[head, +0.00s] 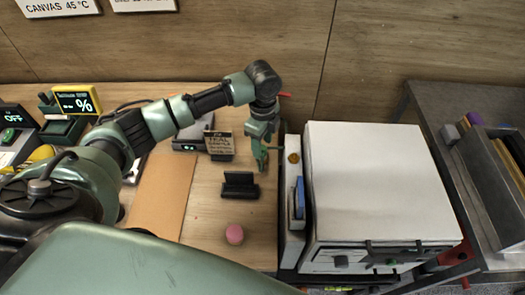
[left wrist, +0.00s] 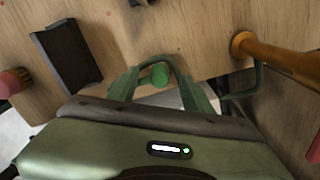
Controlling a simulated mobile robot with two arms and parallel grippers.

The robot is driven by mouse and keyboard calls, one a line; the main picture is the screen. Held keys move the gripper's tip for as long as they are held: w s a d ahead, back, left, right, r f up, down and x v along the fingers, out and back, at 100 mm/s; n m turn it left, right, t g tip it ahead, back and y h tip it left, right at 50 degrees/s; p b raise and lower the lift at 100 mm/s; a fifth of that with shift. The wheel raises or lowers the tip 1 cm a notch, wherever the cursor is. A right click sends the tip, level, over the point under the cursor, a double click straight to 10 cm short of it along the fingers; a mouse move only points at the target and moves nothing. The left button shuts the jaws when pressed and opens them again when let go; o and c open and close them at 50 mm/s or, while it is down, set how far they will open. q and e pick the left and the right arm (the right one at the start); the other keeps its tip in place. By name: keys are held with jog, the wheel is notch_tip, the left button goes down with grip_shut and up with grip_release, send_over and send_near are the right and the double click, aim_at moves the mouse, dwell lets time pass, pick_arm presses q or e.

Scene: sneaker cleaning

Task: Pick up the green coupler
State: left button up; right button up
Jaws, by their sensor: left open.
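The green coupler (left wrist: 160,75) shows in the left wrist view as a small green cylinder between the two green fingers of my left gripper. My left gripper (head: 262,158) is open and points down over the right part of the wooden table in the head view. Its fingers also show in the left wrist view (left wrist: 162,88), one on each side of the coupler. I cannot tell whether either finger touches it. In the head view the coupler is not clearly told apart from the green fingers. My right gripper is not in view.
A black holder (head: 239,186) and a pink round-topped thing (head: 234,234) stand left of the gripper. An orange-brown rod (left wrist: 285,62) is close on the right in the left wrist view. A large white-topped box (head: 375,180) stands to the right.

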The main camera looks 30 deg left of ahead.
pick_arm(q)
notch_tip(320, 180, down, 4)
jog(key=shift+f+p, duration=0.1)
jog(key=shift+p, duration=0.3)
grip_shut()
jog(key=shift+r, duration=0.25)
